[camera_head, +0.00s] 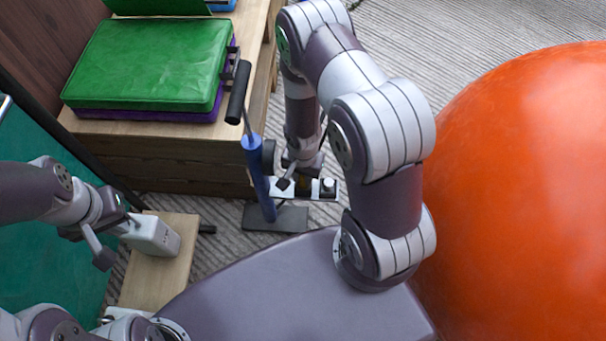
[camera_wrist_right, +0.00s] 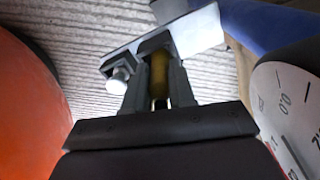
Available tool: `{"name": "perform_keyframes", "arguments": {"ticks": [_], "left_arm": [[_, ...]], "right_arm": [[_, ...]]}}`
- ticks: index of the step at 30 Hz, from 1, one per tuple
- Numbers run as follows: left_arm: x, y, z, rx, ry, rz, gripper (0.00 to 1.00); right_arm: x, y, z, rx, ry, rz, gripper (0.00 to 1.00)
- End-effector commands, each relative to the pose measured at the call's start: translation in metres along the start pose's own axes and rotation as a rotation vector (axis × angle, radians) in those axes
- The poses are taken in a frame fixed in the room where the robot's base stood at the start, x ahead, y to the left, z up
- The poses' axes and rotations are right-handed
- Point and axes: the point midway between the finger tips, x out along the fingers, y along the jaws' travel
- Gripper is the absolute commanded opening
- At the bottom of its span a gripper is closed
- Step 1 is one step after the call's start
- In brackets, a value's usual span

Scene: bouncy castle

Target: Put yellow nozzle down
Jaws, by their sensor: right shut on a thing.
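The yellow nozzle (camera_wrist_right: 159,76) is between the two fingers of my right gripper (camera_wrist_right: 158,68) in the right wrist view. The fingers are shut on it, and only a narrow strip of it shows. In the head view the nozzle is hidden. There my right gripper (camera_head: 286,182) is low beside the blue pump (camera_head: 258,180), close to a light metal plate with a round knob (camera_head: 328,186). I cannot tell whether the nozzle touches the plate. My left gripper (camera_head: 104,256) is at the left, over the green area. Its jaw opening is not clear.
The pump has a black handle (camera_head: 238,92) and a dark base (camera_head: 275,218); its dial (camera_wrist_right: 286,112) is close to my right gripper. A wooden table (camera_head: 160,160) holds a green case (camera_head: 150,62). A big orange ball (camera_head: 520,190) fills the right side.

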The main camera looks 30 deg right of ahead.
Motion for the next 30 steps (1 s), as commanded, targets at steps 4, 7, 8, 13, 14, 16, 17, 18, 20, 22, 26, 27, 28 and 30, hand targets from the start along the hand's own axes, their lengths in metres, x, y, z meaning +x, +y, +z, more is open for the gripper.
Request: {"name": "perform_keyframes", "arguments": {"ticks": [4, 7, 8, 13, 14, 16, 17, 18, 20, 22, 26, 27, 28, 30], "left_arm": [[0.001, 0.0, 0.0, 0.0, 0.0, 0.0, 0.0], [0.001, 0.0, 0.0, 0.0, 0.0, 0.0, 0.0], [0.001, 0.0, 0.0, 0.0, 0.0, 0.0, 0.0], [-0.004, 0.0, 0.0, 0.0, 0.0, 0.0, 0.0], [-0.007, 0.0, -0.001, 0.0, 0.0, 0.0, 0.0], [-0.018, 0.0, -0.002, 0.0, -0.001, 0.0, 0.0], [-0.025, 0.0, -0.003, 0.0, -0.001, 0.0, 0.0], [-0.034, 0.0, -0.004, 0.0, 0.0, 0.0, 0.0], [-0.047, 0.0, -0.005, 0.0, 0.0, 0.0, 0.0], [-0.059, 0.0, -0.007, 0.0, 0.0, 0.0, 0.0], [-0.075, 0.0, -0.009, 0.0, 0.0, 0.0, 0.0], [-0.077, 0.0, -0.009, 0.0, 0.0, 0.0, 0.0], [-0.079, 0.0, -0.009, 0.0, 0.0, 0.0, 0.0], [-0.081, 0.0, -0.01, 0.0, 0.0, 0.0, 0.0]], "right_arm": [[0.002, 0.0, 0.0, 0.0, 0.0, 0.0, 0.5], [0.002, 0.0, 0.0, 0.0, 0.0, 0.0, 0.5], [0.002, 0.0, 0.0, 0.0, 0.0, 0.0, 0.5], [-0.004, 0.0, 0.0, 0.0, 0.0, 0.0, 0.5], [-0.008, 0.0, 0.0, 0.0, 0.001, -0.001, 0.5], [-0.024, 0.0, -0.001, 0.0, 0.001, -0.001, 0.5], [-0.032, 0.0, 0.0, 0.001, 0.001, -0.001, 0.5], [-0.044, -0.001, -0.001, 0.001, 0.001, -0.001, 0.5], [-0.063, -0.001, -0.001, 0.001, 0.002, -0.002, 0.5], [-0.082, -0.001, -0.001, 0.001, 0.002, -0.001, 0.5], [-0.108, 0.0, 0.0, 0.0, 0.001, -0.001, 0.5], [-0.113, -0.001, -0.001, 0.0, 0.002, -0.001, 0.5], [-0.116, 0.0, 0.0, 0.0, 0.001, -0.001, 0.5], [-0.123, -0.001, 0.0, -0.006, 0.001, -0.001, 0.5]]}}
